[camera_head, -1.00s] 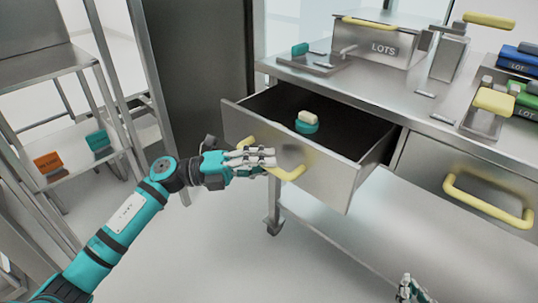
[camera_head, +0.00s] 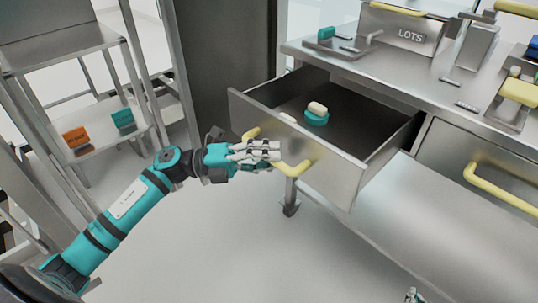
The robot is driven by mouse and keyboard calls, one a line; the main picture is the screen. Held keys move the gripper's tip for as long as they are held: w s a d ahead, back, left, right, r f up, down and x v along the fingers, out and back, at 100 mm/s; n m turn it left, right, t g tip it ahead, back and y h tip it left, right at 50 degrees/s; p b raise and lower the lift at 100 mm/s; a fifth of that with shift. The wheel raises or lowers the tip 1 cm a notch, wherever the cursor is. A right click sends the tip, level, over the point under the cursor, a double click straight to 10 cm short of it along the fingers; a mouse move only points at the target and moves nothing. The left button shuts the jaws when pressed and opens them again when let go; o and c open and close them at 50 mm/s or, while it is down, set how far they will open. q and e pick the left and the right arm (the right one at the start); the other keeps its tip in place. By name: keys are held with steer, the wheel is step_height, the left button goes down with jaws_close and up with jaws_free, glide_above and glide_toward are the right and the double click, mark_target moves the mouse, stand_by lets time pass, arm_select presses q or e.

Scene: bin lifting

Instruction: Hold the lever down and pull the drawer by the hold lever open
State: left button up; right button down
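The steel drawer (camera_head: 325,165) stands open below the left part of the counter. Its yellow handle (camera_head: 294,171) is on the front panel. My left gripper (camera_head: 262,152) is at this handle, its fingers closed across the middle, which they hide. A cream and teal object (camera_head: 316,116) lies inside the drawer. A small teal-knobbed lever (camera_head: 326,33) is on the counter above. A larger lever with a yellow pad (camera_head: 519,92) is at the right. I cannot tell which is the hold lever. My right gripper (camera_head: 412,295) barely shows at the bottom edge, away from both levers.
A LOTS box (camera_head: 402,32) with a yellow handle stands on the counter. A second drawer with a yellow handle (camera_head: 500,189) is closed at the right. A rack (camera_head: 95,143) with orange and teal blocks is at the left. The floor between is clear.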

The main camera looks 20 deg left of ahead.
arm_select(q)
steer(key=shift+o, duration=1.2)
steer(key=shift+r, duration=0.1)
steer(key=v, duration=1.2)
steer(key=shift+a, duration=0.1)
